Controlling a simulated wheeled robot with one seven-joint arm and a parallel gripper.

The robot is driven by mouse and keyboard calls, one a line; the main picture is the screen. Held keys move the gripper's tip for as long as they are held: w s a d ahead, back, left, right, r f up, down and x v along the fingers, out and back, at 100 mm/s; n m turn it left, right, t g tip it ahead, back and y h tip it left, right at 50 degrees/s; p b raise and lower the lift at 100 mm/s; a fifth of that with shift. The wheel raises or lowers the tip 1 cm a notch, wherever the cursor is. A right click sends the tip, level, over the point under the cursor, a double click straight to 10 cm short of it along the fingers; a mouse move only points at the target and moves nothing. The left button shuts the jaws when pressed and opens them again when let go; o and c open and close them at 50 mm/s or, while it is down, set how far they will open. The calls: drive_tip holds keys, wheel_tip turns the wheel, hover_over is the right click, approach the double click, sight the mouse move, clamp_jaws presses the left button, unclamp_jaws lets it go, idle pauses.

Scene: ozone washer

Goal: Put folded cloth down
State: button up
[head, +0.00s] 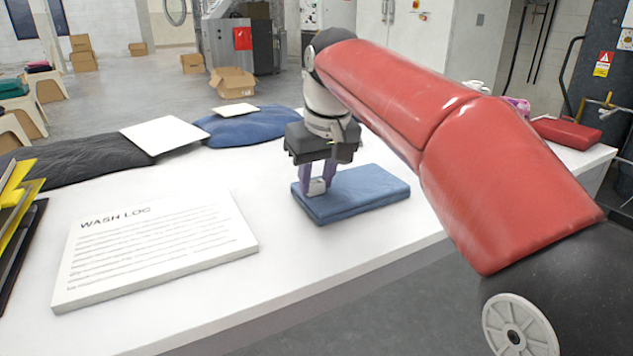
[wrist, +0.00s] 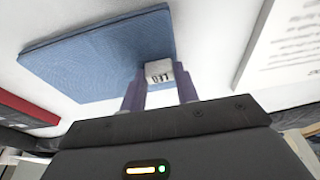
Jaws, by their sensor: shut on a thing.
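The folded cloth (head: 368,191) is a flat blue rectangle at the front middle of the white table (head: 330,258). It also shows in the wrist view (wrist: 95,55). It looks flat and level on the tabletop; I cannot tell if a slight gap lies under it. My gripper (head: 317,187) points down at the cloth's left end, its purple fingers shut on a small white numbered tag (wrist: 158,74) at the cloth's edge. In the wrist view, the tag sits between the fingertips of my gripper (wrist: 160,86). The cloth's underside is hidden.
A white WASH LOG board (head: 155,250) lies left of the cloth. Behind are a black cloth (head: 85,165) and a blue cloth pile (head: 255,127), with white cards on or beside them. A red case (head: 567,132) is at the far right. Table around the folded cloth is bare.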

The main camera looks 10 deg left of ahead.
drive_tip(key=shift+f, duration=0.15)
drive_tip(key=o, duration=1.1)
drive_tip(key=p+v, duration=0.3)
drive_tip(key=v, duration=0.9)
drive_tip(key=shift+s+p, duration=0.1)
drive_tip(key=shift+p, duration=0.2)
drive_tip(key=shift+d, duration=0.1)
